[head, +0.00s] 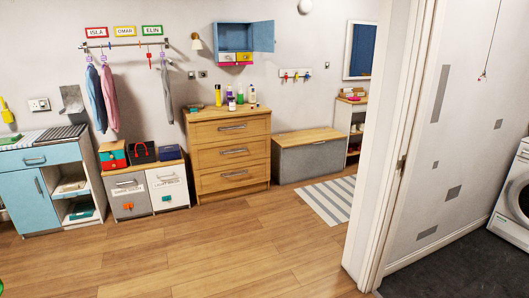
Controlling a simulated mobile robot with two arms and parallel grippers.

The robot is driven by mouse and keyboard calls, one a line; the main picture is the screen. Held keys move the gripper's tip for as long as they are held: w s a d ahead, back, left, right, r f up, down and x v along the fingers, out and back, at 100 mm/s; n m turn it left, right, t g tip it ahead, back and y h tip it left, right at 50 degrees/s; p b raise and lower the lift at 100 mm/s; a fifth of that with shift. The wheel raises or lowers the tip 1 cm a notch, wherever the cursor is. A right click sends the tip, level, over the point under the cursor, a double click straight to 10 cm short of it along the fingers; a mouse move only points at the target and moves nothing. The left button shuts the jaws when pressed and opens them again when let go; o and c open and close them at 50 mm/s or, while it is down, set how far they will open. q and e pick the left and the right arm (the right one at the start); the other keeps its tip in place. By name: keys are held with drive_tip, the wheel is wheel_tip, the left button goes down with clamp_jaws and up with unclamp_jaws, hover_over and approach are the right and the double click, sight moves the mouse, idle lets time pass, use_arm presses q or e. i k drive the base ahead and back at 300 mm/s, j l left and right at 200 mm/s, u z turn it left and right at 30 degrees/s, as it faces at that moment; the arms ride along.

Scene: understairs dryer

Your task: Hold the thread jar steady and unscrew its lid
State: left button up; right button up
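I cannot make out a thread jar or its lid in the head view. Neither of my grippers shows in this view.
A blue cabinet with a sink-side counter (28,190) stands at left, then low bins (145,192) with boxes on top. A grey bench (310,160) and striped rug (328,200) lie beyond. A door frame (385,150) divides off a washing machine (512,195). The wooden floor (230,245) is clear.

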sight(231, 106)
drive_tip(key=i+z, duration=0.25)
drive_tip(key=i, duration=2.25)
drive_tip(key=i+u, duration=0.15)
drive_tip(key=i, duration=0.4)
drive_tip(key=i+l+u, duration=0.15)
drive_tip(key=i, duration=0.35)
drive_tip(key=i+l+u, duration=0.1)
drive_tip(key=i, duration=0.45)
